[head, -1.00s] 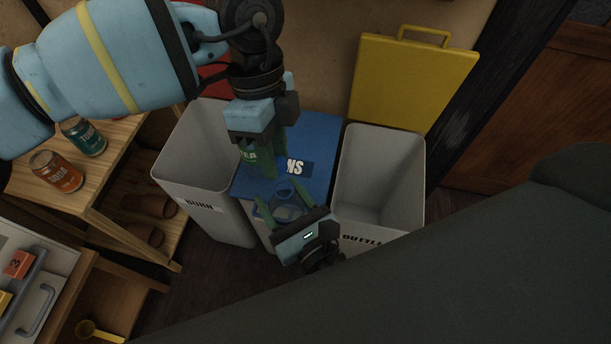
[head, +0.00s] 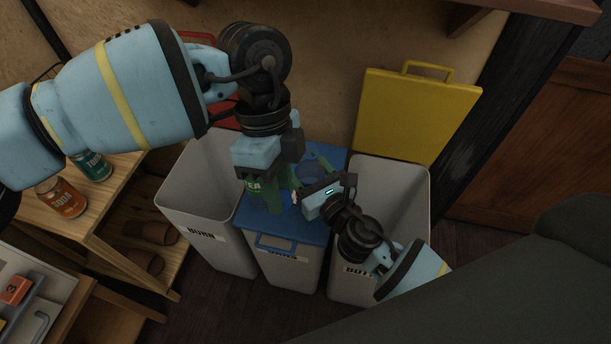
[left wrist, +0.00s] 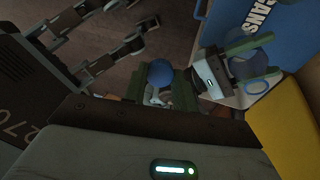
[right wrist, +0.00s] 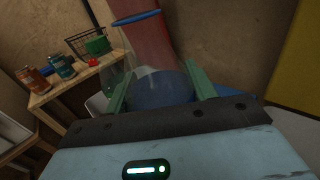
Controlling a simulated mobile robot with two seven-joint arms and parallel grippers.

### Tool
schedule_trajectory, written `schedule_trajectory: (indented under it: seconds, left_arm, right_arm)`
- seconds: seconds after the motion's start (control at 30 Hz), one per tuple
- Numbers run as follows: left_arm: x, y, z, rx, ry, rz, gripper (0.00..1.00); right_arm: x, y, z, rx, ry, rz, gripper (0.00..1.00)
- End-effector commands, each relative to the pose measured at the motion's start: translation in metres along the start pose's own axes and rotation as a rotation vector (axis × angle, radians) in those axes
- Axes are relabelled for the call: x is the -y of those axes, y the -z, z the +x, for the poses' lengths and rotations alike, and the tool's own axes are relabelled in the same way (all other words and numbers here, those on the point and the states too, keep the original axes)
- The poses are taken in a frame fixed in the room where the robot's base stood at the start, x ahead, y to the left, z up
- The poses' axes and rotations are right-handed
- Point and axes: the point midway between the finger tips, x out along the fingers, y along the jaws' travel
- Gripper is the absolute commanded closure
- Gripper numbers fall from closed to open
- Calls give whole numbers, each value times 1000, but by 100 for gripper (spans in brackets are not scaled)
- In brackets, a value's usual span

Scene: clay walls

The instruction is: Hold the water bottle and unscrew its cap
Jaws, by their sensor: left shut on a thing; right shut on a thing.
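My left gripper (head: 262,205) points down over the blue bin lid. In the left wrist view a round blue cap (left wrist: 160,73) sits between its fingers; what lies just below it is unclear. My right gripper (head: 308,180) is beside it, to the right, shut on the translucent blue water bottle (head: 312,170). The bottle fills the space between the green fingers in the right wrist view (right wrist: 160,90). In the left wrist view the bottle (left wrist: 246,67) and the cap appear apart. A green surface lettered TEA (head: 254,186) shows by my left fingers; what it belongs to is unclear.
Below is the bin with the blue lid (head: 318,228). An open grey bin marked BURN (head: 195,205) stands left, another open bin (head: 405,190) right, with a raised yellow lid (head: 415,110). A wooden shelf at left holds a soda can (head: 62,198) and a teal can (head: 92,165).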

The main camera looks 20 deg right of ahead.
Motion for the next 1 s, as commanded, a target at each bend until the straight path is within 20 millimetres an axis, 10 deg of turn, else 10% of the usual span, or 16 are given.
schedule_trajectory:
  seconds: [1.0]
  left_arm:
    - [12, -9, 51, -25, -31, 0, 100]
  right_arm:
    - [1, 36, 1, 1, 0, 0, 100]
